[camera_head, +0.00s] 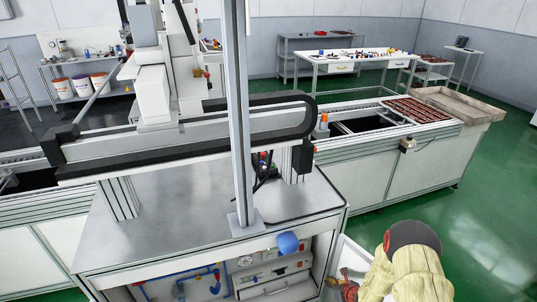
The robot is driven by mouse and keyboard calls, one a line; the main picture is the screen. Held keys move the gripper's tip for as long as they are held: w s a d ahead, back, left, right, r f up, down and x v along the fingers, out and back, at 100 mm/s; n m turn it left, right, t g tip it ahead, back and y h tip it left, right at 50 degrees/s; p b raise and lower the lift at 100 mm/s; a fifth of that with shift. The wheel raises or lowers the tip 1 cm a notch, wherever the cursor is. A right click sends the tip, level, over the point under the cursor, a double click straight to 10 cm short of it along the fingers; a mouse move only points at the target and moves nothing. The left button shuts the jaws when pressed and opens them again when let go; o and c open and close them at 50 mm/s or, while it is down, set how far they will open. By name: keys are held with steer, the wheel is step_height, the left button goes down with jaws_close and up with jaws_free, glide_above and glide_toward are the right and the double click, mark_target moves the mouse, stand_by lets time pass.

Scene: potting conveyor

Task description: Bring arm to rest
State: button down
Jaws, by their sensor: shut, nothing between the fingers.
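My gripper's fingers do not show in this view. At the bottom right, a cream, wrinkled covering with a dark round cap looks like part of my arm, bent close to the front of the picture. A small red and dark piece shows at its left edge, too small to make out. The potting machine's steel table (165,222) is to the left of it.
A blue knob (287,243) sticks out at the table's front. The conveyor (420,165) runs behind, carrying brown trays (418,109). Green floor at right is clear.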

steer(key=s+a+r+n+g+y, duration=0.1)
steer(key=s+a+n+g+y, duration=0.15)
steer(key=s+a+n, duration=0.35)
steer(key=s+a+r+n+g+y, duration=0.1)
steer(key=s+a+r+n+g, duration=0.1)
steer(key=s+a+r+n, duration=0.45)
steer(key=s+a+r+n+g+y, duration=0.1)
steer(key=s+r+n+g+y, duration=0.2)
steer(key=r, duration=0.7)
steer(key=s+d+r+n+t+h, duration=0.1)
steer(key=s+r+n, duration=0.4)
steer(key=r, duration=0.7)
steer(key=s+d+r+n+t+h, duration=0.2)
steer(key=s+r+n+h, duration=0.3)
steer(key=s+r, duration=0.3)
steer(key=s+d+r+n+t+h, duration=0.1)
steer(key=s+d+r+n+h, duration=0.2)
steer(key=r, duration=1.3)
steer(key=s+n, duration=0.3)
steer(key=shift+s+d+n, duration=0.15)
steer(key=shift+d+n, duration=0.2)
steer(key=shift+d, duration=0.05)
steer(key=shift+t+h, duration=0.25)
